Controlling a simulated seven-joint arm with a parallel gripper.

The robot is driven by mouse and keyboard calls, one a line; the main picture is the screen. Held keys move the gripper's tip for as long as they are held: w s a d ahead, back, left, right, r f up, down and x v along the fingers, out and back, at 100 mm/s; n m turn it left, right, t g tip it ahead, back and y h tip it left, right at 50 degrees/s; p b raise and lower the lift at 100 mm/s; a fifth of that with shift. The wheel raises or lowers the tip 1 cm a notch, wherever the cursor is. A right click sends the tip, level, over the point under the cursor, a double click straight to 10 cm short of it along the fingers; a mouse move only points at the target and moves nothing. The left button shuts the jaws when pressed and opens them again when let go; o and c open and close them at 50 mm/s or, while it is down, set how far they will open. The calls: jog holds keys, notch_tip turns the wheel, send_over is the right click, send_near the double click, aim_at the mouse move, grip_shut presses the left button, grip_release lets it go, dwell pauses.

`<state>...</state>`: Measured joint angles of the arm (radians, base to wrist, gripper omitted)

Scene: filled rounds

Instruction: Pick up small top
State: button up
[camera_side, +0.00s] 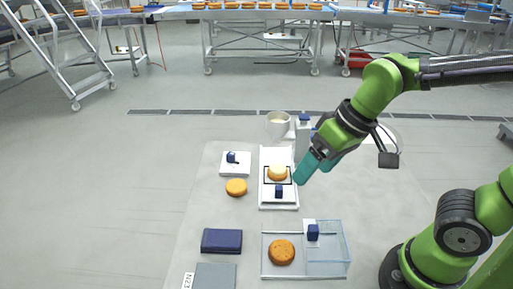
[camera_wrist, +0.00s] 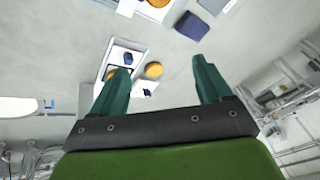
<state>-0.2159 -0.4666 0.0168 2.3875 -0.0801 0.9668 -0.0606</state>
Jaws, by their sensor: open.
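One paler round (camera_side: 277,172) sits inside a black frame on a long white stand. A second round (camera_side: 236,187) lies on the table left of that stand. A larger-looking speckled round (camera_side: 281,252) lies on a clear tray near the front. I cannot tell for certain which is the small top. My gripper (camera_side: 310,174) has teal fingers and hangs above and right of the long stand, tilted down to the left. In the wrist view the fingers (camera_wrist: 158,85) are spread apart with nothing held between them. A round (camera_wrist: 154,69) shows beyond them.
A white plate (camera_side: 235,170) with a small navy item stands left of the long stand (camera_side: 278,205). A navy box (camera_side: 221,241), white cup (camera_side: 278,124) and bottle (camera_side: 303,135) are nearby. The clear tray (camera_side: 335,268) holds a navy cube (camera_side: 313,232).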

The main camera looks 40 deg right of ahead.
jog(key=a+f+n+g+h, duration=0.2)
jog(key=a+f+n+g, duration=0.2)
jog(key=a+n, duration=0.2)
jog(key=n, duration=0.2)
send_over(282, 248)
jog(key=f, duration=1.1)
jog(key=shift+s+d, duration=0.1)
jog(key=shift+s, duration=0.15)
jog(key=shift+w+f, duration=0.15)
jog(key=shift+f, duration=1.2)
jog(key=shift+w+f, duration=0.1)
jog(key=shift+f, duration=1.25)
jog(key=c, duration=0.5)
